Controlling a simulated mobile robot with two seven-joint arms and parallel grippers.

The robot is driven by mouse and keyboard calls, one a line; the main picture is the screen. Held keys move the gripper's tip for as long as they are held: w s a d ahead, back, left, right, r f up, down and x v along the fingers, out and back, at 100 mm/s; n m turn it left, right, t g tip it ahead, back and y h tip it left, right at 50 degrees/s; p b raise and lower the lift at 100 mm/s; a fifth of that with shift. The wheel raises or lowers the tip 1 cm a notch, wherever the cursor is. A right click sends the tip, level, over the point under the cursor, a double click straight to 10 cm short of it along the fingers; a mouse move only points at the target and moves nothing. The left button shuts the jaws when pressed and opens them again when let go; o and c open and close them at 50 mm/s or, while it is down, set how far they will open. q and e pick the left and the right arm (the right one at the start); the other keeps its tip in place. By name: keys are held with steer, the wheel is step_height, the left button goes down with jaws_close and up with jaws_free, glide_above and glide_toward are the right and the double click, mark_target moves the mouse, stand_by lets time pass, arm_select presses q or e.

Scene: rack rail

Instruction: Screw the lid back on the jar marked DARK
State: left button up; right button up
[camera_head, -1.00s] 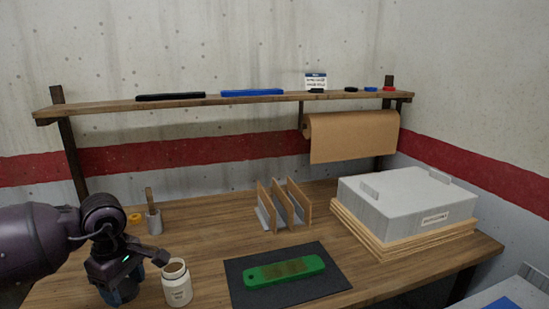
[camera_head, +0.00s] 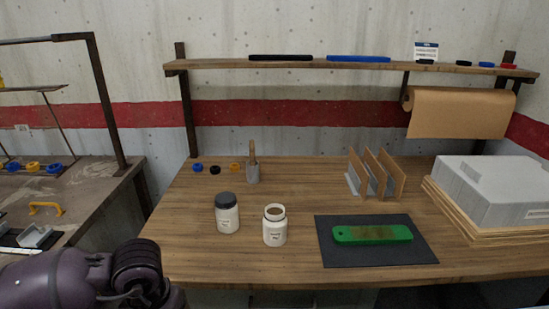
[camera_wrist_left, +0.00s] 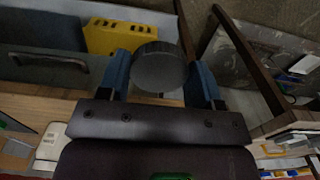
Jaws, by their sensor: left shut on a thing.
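An open white jar (camera_head: 275,228) with brownish contents stands upright near the front of the workbench. A second white jar (camera_head: 228,216), just to its left, has a dark grey lid on it. The labels are too small to read. In the left wrist view, my left gripper (camera_wrist_left: 160,72) has its blue fingers shut on a round dark grey lid (camera_wrist_left: 160,64). In the head view only my left arm shows at the bottom left; its gripper is out of frame there. My right gripper is not in view.
A green tool (camera_head: 372,234) lies on a dark mat (camera_head: 335,254) right of the jars. A grey cup with a brush (camera_head: 253,173) and small coloured caps (camera_head: 215,169) stand behind. A grey box (camera_head: 490,190) sits at right. Bench around the jars is clear.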

arm_select(q)
steer(key=w+r, duration=0.4)
steer(key=r, duration=0.1)
stand_by(0.3)
